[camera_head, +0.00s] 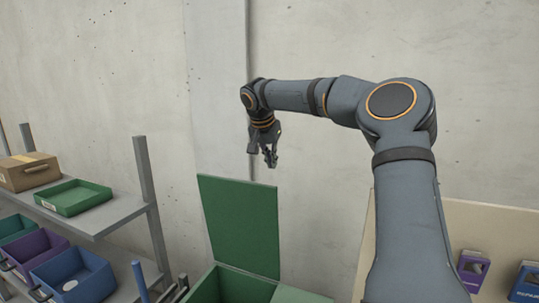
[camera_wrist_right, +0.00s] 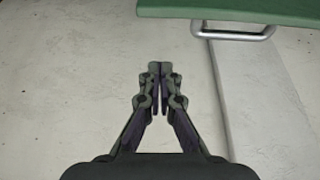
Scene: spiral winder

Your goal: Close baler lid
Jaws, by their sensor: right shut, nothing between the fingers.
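The green baler lid (camera_head: 243,225) stands open, nearly upright, above the green baler body (camera_head: 206,289) at the bottom of the head view. My right gripper (camera_head: 271,163) is above the lid's top edge, near its right side, pointing down. In the right wrist view my right gripper (camera_wrist_right: 159,68) is shut and empty. That view also shows a green edge, likely the lid (camera_wrist_right: 240,10), with a metal handle (camera_wrist_right: 235,34) at the top right, apart from the fingertips. My left gripper is not in view.
A grey shelf (camera_head: 100,222) at the left holds a cardboard box (camera_head: 28,171), a green tray (camera_head: 74,209) and several coloured bins below. A concrete wall (camera_head: 330,45) stands behind the lid. A pale panel (camera_head: 480,225) with small boxed items is at the right.

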